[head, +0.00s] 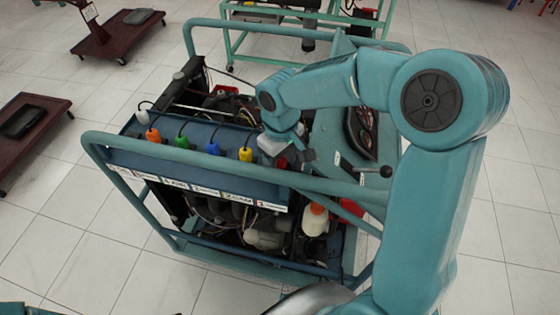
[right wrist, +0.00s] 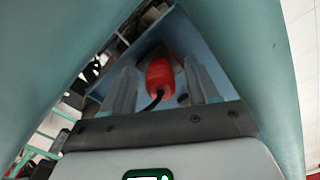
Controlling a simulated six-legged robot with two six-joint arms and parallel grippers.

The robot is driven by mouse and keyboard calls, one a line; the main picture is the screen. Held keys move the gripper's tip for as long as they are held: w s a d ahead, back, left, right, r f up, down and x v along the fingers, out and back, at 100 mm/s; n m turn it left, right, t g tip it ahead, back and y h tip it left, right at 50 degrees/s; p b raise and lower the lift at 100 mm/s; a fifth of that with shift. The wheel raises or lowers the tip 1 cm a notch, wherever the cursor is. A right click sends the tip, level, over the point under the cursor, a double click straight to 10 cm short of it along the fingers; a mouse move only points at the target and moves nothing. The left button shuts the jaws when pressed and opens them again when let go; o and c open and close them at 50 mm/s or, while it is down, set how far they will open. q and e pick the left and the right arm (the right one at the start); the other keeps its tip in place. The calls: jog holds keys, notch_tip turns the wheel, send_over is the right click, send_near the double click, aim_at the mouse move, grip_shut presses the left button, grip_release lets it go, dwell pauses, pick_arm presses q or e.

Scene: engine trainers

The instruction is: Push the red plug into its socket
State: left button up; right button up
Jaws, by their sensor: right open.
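The red plug (right wrist: 160,77) shows in the right wrist view between the two grey fingers of my right gripper (right wrist: 159,70), with a black cable curving from its near end. The fingers stand apart, with a gap on each side of the plug. In the head view my right gripper (head: 300,154) is over the right end of the blue panel, and only a bit of the red plug (head: 283,162) shows beside it. Whether the plug sits in its socket is hidden. My left gripper is not in view.
White (head: 142,117), orange (head: 153,135), green (head: 182,142), blue (head: 212,148) and yellow (head: 246,154) plugs with black cables line the blue panel (head: 130,127). A teal tube rail (head: 190,156) runs along its front. A black-knobbed lever (head: 386,171) stands right of the gripper.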

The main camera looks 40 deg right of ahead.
jog(key=c, duration=1)
grip_shut()
jog(key=shift+r, duration=0.1)
jog(key=shift+r, duration=0.55)
notch_tip(320, 180, up, 19)
jog(key=p, duration=0.1)
jog(key=shift+f, duration=0.1)
